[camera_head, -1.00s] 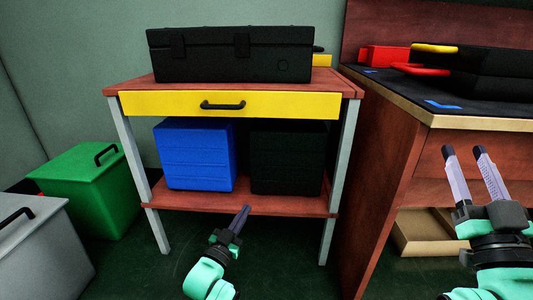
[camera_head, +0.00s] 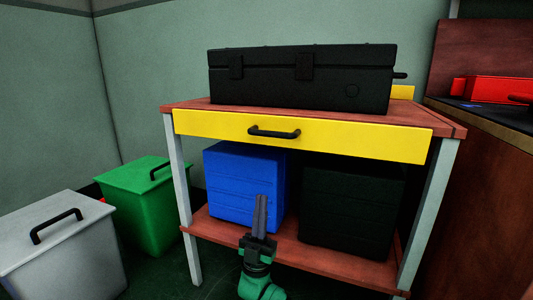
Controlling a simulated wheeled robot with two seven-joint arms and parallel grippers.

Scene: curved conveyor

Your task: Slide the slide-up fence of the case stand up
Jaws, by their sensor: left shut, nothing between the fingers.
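The case stand (camera_head: 455,131) has a reddish wood top, grey legs and a lower shelf. The yellow fence (camera_head: 350,136) with a black bar handle (camera_head: 274,132) spans its front just below the top. A black case (camera_head: 300,80) lies closed on the stand's top. My left gripper (camera_head: 260,198) is low in the picture, in front of the lower shelf and below the fence handle. Its fingers are together, point up and hold nothing. They are apart from the handle. My right gripper is out of view.
A blue box (camera_head: 240,185) and a black box (camera_head: 350,212) sit on the lower shelf (camera_head: 302,250). A green bin (camera_head: 140,205) and a grey bin (camera_head: 68,262) stand at the left. A wooden workbench (camera_head: 480,190) with red items is at the right.

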